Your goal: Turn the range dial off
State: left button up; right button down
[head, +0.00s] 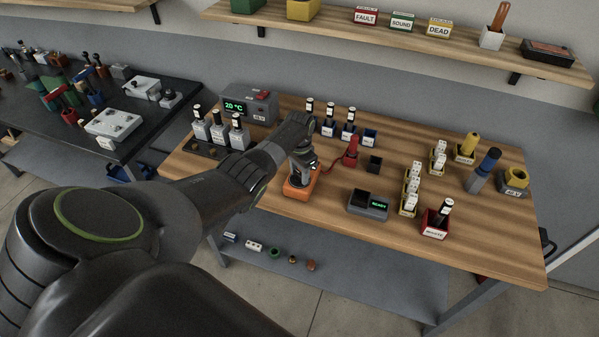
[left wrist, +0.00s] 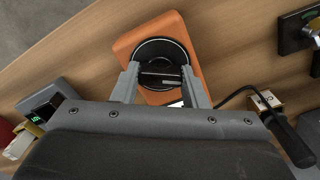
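The orange meter (head: 299,190) lies on the wooden bench, left of the bench's middle. In the left wrist view the orange meter (left wrist: 150,32) carries a round black range dial (left wrist: 160,51) with a raised bar across it. My left gripper (head: 303,166) points down over the meter. In the left wrist view the left gripper's fingers (left wrist: 160,76) are apart, one on each side of the dial's bar. I cannot tell whether they touch it. The dial's markings are mostly hidden. My right gripper is in neither view.
A red probe (head: 351,152) stands right of the meter, with a cable. A grey box reading READY (head: 368,204) and a red waste bin (head: 436,221) are further right. Labelled bottles (head: 218,130) stand behind my left arm, near a 20 °C display unit (head: 248,104).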

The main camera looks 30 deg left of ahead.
aim_at(299, 173)
pick_arm(q)
jog(key=o, duration=0.5)
jog(key=shift+c, duration=0.2)
jog(key=shift+r, duration=0.45)
notch_tip(299, 173, up, 16)
jog(key=b, duration=0.3)
jog(key=shift+r+b, duration=0.25)
jog(key=shift+b, duration=0.1)
